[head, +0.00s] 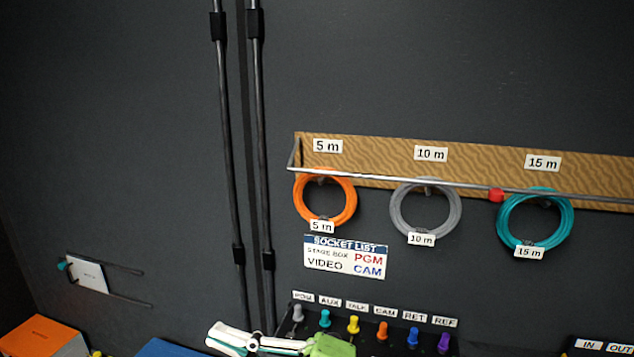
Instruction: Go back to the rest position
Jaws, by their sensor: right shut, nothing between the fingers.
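My right gripper (222,339) shows at the bottom edge of the head view, with white fingers and a green body (332,346). It is shut and empty, in front of the lower left of the socket panel (365,340). The rest of its arm is cut off by the frame. My left gripper is not in view.
A wooden board holds orange (299,202), grey (396,213) and teal (505,222) cable coils behind a metal rail (400,181) with a red piece (496,195). A socket list (346,257) hangs below. Two dark poles (262,130) stand left. An orange box (45,337) sits lower left.

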